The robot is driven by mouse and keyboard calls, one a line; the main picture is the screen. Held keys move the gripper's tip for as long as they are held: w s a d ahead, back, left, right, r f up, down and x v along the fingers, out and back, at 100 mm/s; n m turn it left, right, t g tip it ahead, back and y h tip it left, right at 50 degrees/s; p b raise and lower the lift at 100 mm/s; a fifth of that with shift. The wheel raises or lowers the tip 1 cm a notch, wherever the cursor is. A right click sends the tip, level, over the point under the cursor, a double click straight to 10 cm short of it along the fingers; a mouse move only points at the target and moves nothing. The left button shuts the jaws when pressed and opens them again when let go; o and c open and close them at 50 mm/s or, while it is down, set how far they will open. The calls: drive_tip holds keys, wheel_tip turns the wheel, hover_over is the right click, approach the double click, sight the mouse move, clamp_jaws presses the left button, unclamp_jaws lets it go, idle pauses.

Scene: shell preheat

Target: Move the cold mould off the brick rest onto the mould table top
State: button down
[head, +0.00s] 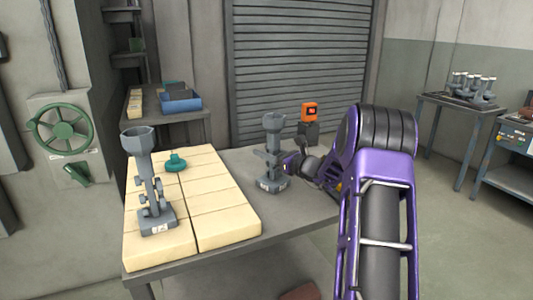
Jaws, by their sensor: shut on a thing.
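A grey metal mould (272,150) with a cup-shaped top and a white label on its base is upright over the bare grey mould table top (232,160), right of the bricks. Its base looks to be at the table surface; I cannot tell for sure that it touches. My gripper (287,162) is shut on this mould's stem from the right; the fingertips are small and partly hidden. The cream brick rest (222,212) covers the table's left part. A second, similar grey mould (152,190) stands upright on its left side. Which mould is cold cannot be seen.
A teal knobbed object (175,162) lies on the bricks toward the back. An orange device (309,112) stands on a dark block behind the held mould. A back table holds a blue bin (181,103). A right-hand table carries several moulds (472,88).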

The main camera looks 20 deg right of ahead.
drive_tip(key=shift+r, duration=0.15)
drive_tip(key=shift+c, duration=1.4)
unclamp_jaws()
drive_tip(key=shift+f, duration=0.2)
drive_tip(key=shift+r, duration=0.1)
drive_tip(key=shift+s+r, duration=0.1)
drive_tip(key=shift+r, duration=0.05)
drive_tip(key=v, duration=1.2)
drive_tip(key=shift+p, duration=0.35)
